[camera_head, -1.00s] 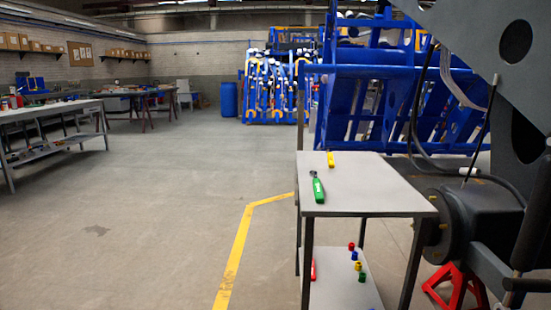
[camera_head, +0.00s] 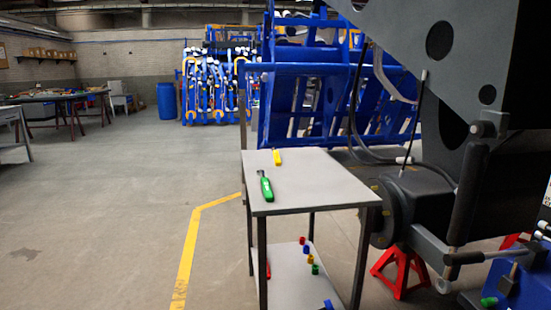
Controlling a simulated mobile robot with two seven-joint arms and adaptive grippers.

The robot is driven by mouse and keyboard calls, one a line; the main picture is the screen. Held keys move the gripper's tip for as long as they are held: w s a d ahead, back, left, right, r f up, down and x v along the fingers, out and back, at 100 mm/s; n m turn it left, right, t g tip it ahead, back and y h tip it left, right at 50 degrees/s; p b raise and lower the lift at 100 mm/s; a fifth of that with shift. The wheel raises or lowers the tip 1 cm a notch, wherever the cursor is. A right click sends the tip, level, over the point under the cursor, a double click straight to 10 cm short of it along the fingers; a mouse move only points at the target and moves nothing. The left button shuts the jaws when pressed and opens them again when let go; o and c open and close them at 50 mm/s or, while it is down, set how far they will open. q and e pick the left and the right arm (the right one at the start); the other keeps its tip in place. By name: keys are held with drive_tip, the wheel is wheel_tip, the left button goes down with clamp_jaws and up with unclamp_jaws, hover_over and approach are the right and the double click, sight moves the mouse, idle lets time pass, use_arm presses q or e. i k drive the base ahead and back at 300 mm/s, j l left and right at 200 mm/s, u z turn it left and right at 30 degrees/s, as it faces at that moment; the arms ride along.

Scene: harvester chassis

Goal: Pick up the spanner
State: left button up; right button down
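A tool with a green handle and a dark head (camera_head: 265,187) lies on the top of a small grey table (camera_head: 310,185), near its left edge. A shorter tool with a yellow handle (camera_head: 277,157) lies behind it at the table's back left. I cannot tell for certain which of these is the spanner. A red-handled item (camera_head: 268,268) is partly hidden by a table leg on the lower shelf. Neither of my grippers shows in the head view.
Several small coloured pieces (camera_head: 309,257) stand on the lower shelf. The dark harvester chassis (camera_head: 440,190) with a red stand (camera_head: 400,270) is close at the table's right. A blue frame (camera_head: 330,105) rises behind. The floor to the left is clear.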

sight(276, 153)
drive_tip(key=i+j, duration=0.25)
drive_tip(key=i+j+z, duration=0.1)
drive_tip(key=i+j, duration=0.15)
drive_tip(key=j, duration=0.15)
drive_tip(key=i+j, duration=0.25)
drive_tip(key=i+j+z, duration=0.1)
drive_tip(key=j, duration=0.35)
drive_tip(key=i+j, duration=0.35)
drive_tip(key=i+j+z, duration=0.1)
drive_tip(key=j, duration=0.25)
drive_tip(key=i+j, duration=0.3)
drive_tip(key=i+j+z, duration=0.1)
drive_tip(key=i+j, duration=0.15)
drive_tip(key=j, duration=0.2)
